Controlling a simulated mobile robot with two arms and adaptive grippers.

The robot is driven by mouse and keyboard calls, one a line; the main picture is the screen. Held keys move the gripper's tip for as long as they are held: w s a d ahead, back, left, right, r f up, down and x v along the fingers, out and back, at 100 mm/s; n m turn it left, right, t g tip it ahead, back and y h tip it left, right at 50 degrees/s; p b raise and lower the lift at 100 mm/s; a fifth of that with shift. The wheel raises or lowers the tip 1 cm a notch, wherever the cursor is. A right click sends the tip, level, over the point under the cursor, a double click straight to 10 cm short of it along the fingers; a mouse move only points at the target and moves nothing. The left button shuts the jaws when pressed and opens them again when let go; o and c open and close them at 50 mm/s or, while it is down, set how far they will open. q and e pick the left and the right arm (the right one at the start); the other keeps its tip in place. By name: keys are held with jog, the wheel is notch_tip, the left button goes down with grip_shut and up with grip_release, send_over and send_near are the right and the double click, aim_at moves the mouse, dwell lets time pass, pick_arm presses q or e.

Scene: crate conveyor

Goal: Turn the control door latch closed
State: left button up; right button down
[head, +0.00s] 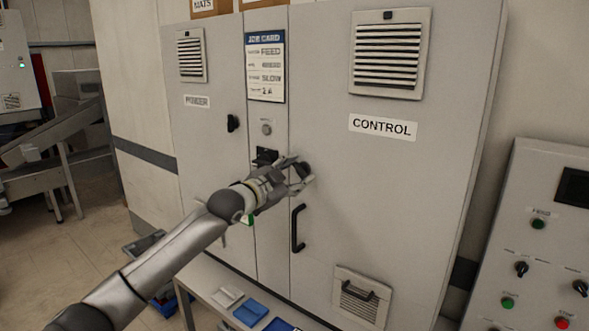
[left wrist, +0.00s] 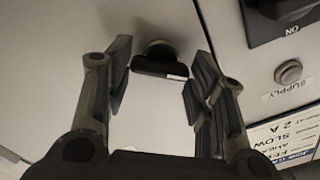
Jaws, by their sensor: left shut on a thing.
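The control door (head: 390,200) is the wide grey cabinet door with the CONTROL label (head: 383,127), and it looks flush with the cabinet front. Its latch (head: 306,170) is a dark knob near the door's left edge, above the black pull handle (head: 297,228). In the left wrist view the latch (left wrist: 158,62) is a black wing on a round base, lying across between the fingers. My left gripper (head: 301,174) is shut on the latch, with one finger on each side (left wrist: 155,78). The fingers partly hide the latch in the head view. My right gripper does not show.
The power door (head: 205,150) at left has its own black latch (head: 233,123). Between the doors are a job card (head: 265,66), a supply button (head: 266,128) and a black switch (head: 265,157). A bench (head: 212,284) with blue trays stands below; a control panel (head: 540,240) is at right.

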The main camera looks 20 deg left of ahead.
pick_arm(q)
jog(key=m+p, duration=0.3)
jog(key=m, duration=0.2)
jog(key=shift+r+m+p, duration=0.15)
jog(key=shift+m+p, duration=0.15)
jog(key=shift+p, duration=0.05)
jog(key=shift+f+m+p, duration=0.2)
jog(key=shift+m+p, duration=0.95)
jog(key=shift+m, duration=0.95)
jog(key=o, duration=1)
jog(key=shift+s, duration=0.1)
jog(key=v, duration=1.1)
jog(key=shift+s+a, duration=0.1)
jog(key=shift+s, duration=0.3)
